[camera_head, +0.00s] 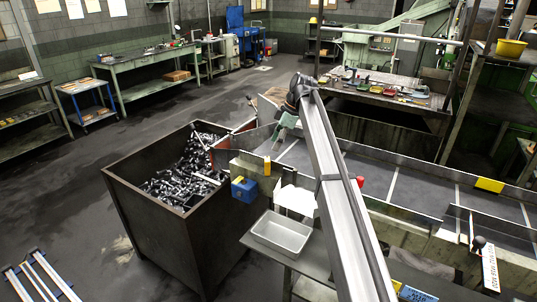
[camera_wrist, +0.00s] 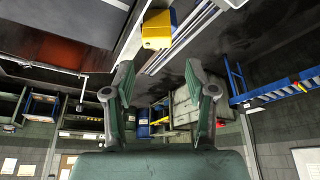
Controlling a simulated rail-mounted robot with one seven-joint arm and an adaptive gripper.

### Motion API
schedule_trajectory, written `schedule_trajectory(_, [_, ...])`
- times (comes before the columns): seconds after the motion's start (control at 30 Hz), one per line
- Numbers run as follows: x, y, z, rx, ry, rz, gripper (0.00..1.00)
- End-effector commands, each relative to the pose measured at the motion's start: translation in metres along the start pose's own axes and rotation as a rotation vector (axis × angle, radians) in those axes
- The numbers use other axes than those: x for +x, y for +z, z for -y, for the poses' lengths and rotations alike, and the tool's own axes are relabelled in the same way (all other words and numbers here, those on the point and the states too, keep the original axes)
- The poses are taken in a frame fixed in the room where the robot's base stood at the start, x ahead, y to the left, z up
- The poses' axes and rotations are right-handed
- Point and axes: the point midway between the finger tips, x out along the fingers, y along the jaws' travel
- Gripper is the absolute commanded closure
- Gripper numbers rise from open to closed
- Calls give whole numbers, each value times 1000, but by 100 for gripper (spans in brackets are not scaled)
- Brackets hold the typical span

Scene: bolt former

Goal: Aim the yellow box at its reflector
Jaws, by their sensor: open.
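In the head view a small yellow box (camera_head: 267,166) sits on a metal bracket at the conveyor's near left end, beside the bin of bolts. Another yellow block (camera_head: 489,185) sits on the conveyor's far rail at the right. I cannot tell for sure which one the task names. A yellow box (camera_wrist: 157,30) shows near the top of the wrist view, beyond my fingertips and next to metal rails. My gripper (camera_head: 278,140) is above the conveyor's left end; its fingers (camera_wrist: 163,78) are spread and empty in the wrist view. I cannot make out a reflector.
A dark bin (camera_head: 150,225) full of bolts stands left of the conveyor (camera_head: 410,190). A blue box (camera_head: 243,190) and an empty grey tray (camera_head: 282,234) are in front. A red knob (camera_head: 360,181) is by the near rail. Open floor lies at left.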

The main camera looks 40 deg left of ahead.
Motion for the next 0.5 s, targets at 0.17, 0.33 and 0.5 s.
schedule_trajectory(0.17, [32,-1,1,1,-2,0,44])
schedule_trajectory(0.33, [57,-1,1,0,0,0,44])
schedule_trajectory(0.5, [72,0,0,0,0,0,44])
